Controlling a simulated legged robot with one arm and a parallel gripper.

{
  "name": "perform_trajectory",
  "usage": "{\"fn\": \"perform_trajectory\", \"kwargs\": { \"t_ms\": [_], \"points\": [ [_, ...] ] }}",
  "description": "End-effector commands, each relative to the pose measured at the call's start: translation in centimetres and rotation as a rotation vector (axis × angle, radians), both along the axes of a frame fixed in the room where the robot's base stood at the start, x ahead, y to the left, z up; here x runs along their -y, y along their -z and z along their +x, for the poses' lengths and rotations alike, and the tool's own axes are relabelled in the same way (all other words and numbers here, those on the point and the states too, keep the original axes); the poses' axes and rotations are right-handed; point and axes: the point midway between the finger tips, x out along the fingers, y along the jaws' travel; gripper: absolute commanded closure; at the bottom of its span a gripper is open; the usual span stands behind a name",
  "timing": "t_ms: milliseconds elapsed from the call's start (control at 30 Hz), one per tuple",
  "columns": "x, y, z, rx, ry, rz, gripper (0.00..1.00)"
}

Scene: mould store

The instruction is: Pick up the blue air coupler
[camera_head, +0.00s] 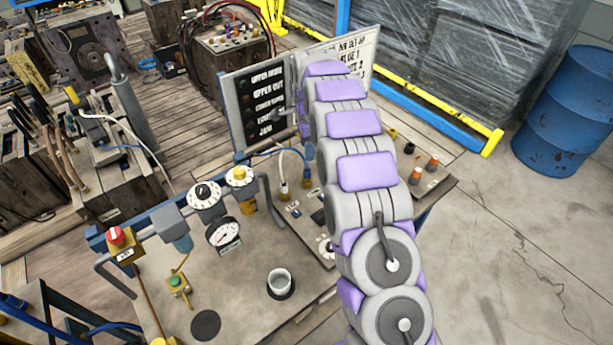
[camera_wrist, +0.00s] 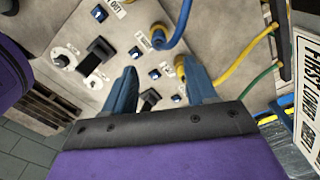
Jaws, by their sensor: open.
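The blue air coupler (camera_wrist: 159,38) shows in the wrist view at the upper middle, on the end of a blue hose, above a beige panel (camera_wrist: 120,30). In the head view a blue coupler on a blue hose (camera_head: 308,151) shows just left of my arm. My gripper (camera_wrist: 159,66) is open and empty in the wrist view. Its two blue-grey fingers point at the panel, with the coupler beyond the gap between their tips.
A yellow hose (camera_wrist: 235,55) ends near the right fingertip, and a green hose (camera_wrist: 262,78) runs below it. A black switch (camera_wrist: 97,55) stands left of the fingers. A lettered sign (camera_wrist: 308,95) is at right.

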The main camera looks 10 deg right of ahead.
Motion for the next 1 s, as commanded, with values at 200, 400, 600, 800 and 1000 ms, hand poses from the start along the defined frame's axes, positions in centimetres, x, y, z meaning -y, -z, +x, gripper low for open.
{"fn": "perform_trajectory", "kwargs": {
  "t_ms": [200,400,600,800,1000],
  "points": [
    [0.0,4.4,-0.2,-0.006,0.0,0.0,0.43],
    [0.0,6.1,-0.1,-0.003,0.0,0.0,0.43],
    [0.0,7.1,-0.1,-0.002,-0.001,0.0,0.43],
    [-0.2,10.0,-0.1,-0.005,-0.001,0.0,0.43],
    [-0.2,11.5,-0.1,-0.003,-0.001,0.0,0.43]
  ]
}}
